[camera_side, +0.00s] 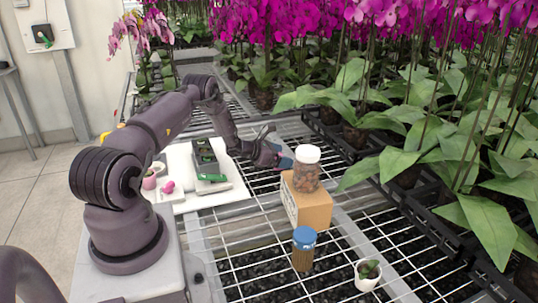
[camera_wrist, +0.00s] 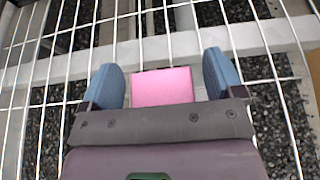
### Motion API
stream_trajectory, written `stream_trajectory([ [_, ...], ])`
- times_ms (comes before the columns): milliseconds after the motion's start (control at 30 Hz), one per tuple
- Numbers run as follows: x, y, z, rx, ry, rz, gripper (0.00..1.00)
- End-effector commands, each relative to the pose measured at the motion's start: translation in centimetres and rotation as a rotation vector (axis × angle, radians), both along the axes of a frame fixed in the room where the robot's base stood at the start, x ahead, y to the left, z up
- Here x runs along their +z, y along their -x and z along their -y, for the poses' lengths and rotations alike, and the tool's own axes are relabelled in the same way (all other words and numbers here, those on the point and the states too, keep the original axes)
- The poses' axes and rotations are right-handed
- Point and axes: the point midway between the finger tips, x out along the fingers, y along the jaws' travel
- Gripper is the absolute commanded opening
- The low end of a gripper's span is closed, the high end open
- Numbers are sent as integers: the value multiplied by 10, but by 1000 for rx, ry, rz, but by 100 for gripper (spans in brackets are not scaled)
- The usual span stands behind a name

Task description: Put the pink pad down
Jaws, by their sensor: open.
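The pink pad (camera_wrist: 162,87) shows in the wrist view, lying between the two blue fingers of my gripper (camera_wrist: 163,76). My gripper is open, with a narrow gap on each side of the pad. Wire mesh and a pale bar lie behind and below the pad. I cannot tell whether the pad touches the mesh. In the side view my gripper (camera_side: 279,150) is over the wire bench, just left of a jar on a cardboard box. The pad is not clear there.
The cardboard box (camera_side: 306,205) carries a white-lidded jar (camera_side: 306,170). A blue-lidded jar (camera_side: 303,252) and a small potted plant (camera_side: 367,275) stand in front. A white board (camera_side: 222,195) is left of my gripper. Orchids in black trays (camera_side: 350,155) line the right. Open mesh lies front left.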

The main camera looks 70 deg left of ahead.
Motion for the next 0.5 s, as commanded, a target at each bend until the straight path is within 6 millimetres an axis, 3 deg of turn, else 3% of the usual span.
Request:
stream_trajectory([
  [500,38,92,-1,2,0,-1,87],
])
